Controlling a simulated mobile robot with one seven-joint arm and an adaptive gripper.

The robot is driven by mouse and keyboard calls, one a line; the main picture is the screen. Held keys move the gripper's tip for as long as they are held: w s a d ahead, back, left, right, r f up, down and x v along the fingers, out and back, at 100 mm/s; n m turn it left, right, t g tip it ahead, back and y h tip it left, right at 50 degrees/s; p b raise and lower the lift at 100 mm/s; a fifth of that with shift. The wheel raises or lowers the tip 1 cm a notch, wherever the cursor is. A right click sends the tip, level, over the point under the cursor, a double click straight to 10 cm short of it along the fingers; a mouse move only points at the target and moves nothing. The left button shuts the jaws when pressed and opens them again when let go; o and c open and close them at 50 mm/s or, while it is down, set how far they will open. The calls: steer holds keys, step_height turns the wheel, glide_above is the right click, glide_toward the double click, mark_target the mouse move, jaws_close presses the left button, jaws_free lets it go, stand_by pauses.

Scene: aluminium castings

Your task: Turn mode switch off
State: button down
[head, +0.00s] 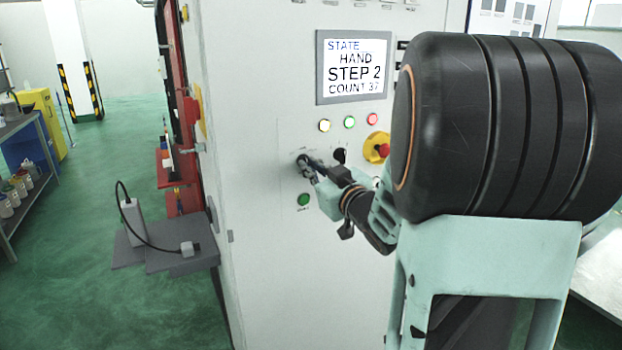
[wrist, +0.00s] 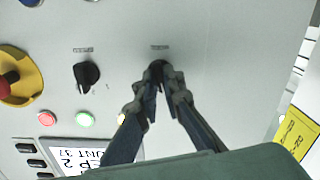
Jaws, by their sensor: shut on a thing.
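A dark rotary switch (wrist: 157,66) on the pale cabinet front is between my fingertips (wrist: 160,82) in the wrist view. My gripper is shut on it and hides most of it. In the head view my gripper (head: 306,165) reaches the panel at this same switch, below the yellow lamp. Its label is too small to read, and its angle is hidden. A second black rotary switch (wrist: 87,74) stands beside it, free of the gripper; it also shows in the head view (head: 340,155). The display (head: 354,68) reads STATE HAND, STEP 2, COUNT 37.
A red emergency stop on a yellow plate (head: 377,148) is to the right of the switches. Yellow (head: 324,125), green (head: 349,121) and red (head: 372,119) lamps sit above. A green button (head: 304,199) is just below my gripper. A grey shelf (head: 165,252) juts out left of the cabinet.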

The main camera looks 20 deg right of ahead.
steer(key=n+b, duration=0.6)
steer(key=b, duration=0.1)
stand_by(0.5)
steer(key=c, duration=2.1)
jaws_free()
steer(key=shift+r, duration=0.1)
